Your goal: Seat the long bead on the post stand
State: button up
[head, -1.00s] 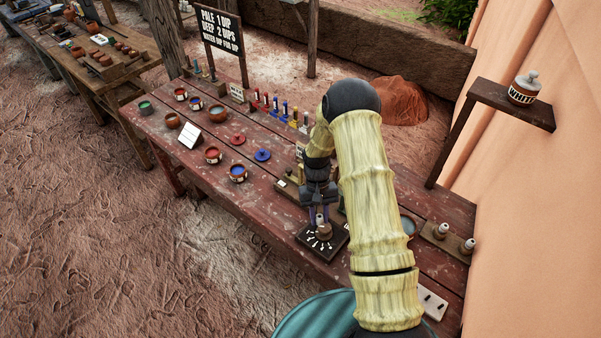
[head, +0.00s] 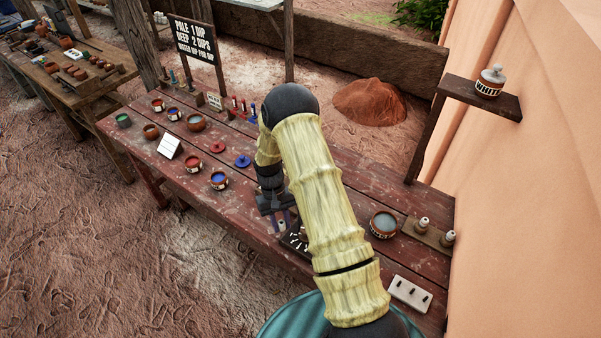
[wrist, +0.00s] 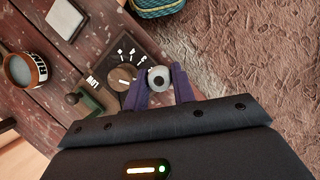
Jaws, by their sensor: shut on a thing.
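My gripper (wrist: 160,88) is shut on a pale bead (wrist: 158,78), seen end-on with a dark hole in its middle. Its length cannot be judged from this angle. The bead is beside a dark dial plate (wrist: 130,48) with white marks and a brown knob. I cannot tell surely which thing is the post stand. A wooden stand (head: 408,231) at the right holds two upright white pieces (head: 423,224).
A grey-filled bowl (head: 384,223) stands right of my arm, with a white slab (head: 398,289) with dark marks nearer. Paint pots (head: 193,165) and coloured posts stand left and behind. A wall shelf (head: 480,96) is at right.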

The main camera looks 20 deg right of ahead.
jog(key=shift+w+d+r+n+t+h+b, duration=0.45)
jog(key=shift+w+d+n+t+b, duration=1.4)
jog(key=shift+n, duration=2.6)
jog(key=shift+w+d+r+n+t+h+b, duration=0.3)
jog(key=shift+w+d+n+t+h+b, duration=0.4)
jog(key=shift+w+d+n+b, duration=2.95)
jog(key=shift+w+d+r+n+t+h+b, duration=0.35)
jog(key=shift+w+d+n+t+b, duration=1)
jog(key=shift+n, duration=3.95)
jog(key=shift+w+a+p, duration=0.45)
jog(key=shift+w+a, duration=0.05)
jog(key=shift+w, duration=0.2)
jog(key=shift+s+a, duration=0.1)
jog(key=shift+s, duration=0.05)
notch_tip(320, 180, down, 4)
jog(key=b, duration=0.4)
jog(key=shift+f+b, duration=0.1)
jog(key=shift+b, duration=0.2)
